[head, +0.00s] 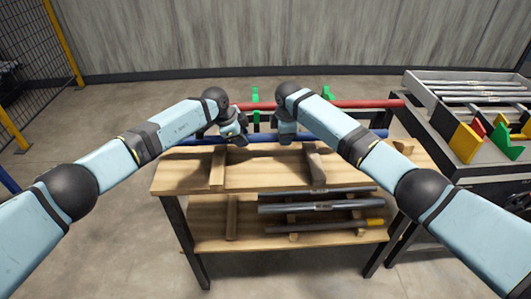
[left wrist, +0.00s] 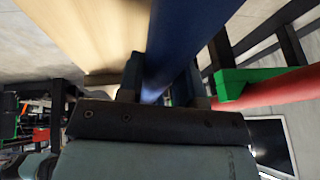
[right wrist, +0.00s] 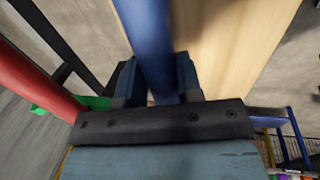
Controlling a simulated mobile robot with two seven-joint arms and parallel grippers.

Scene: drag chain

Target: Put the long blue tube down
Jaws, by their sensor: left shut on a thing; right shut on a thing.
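The long blue tube (head: 341,135) lies across the back of the wooden table's top, running left to right. My left gripper (head: 236,137) is shut on the tube's left part; the tube (left wrist: 190,40) runs between its fingers in the left wrist view. My right gripper (head: 287,137) is shut on the tube nearer its middle; the right wrist view shows the tube (right wrist: 150,50) between both fingers. The tube is just above or on the table top; I cannot tell whether it touches. The wooden table (head: 262,181) has two levels.
A red tube (head: 365,104) rests behind the table on green holders (head: 255,94). Wooden blocks (head: 217,167) lie across the table top. Grey tubes (head: 315,207) lie on the lower shelf. A side bench (head: 440,125) with a tray and coloured blocks stands at the right.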

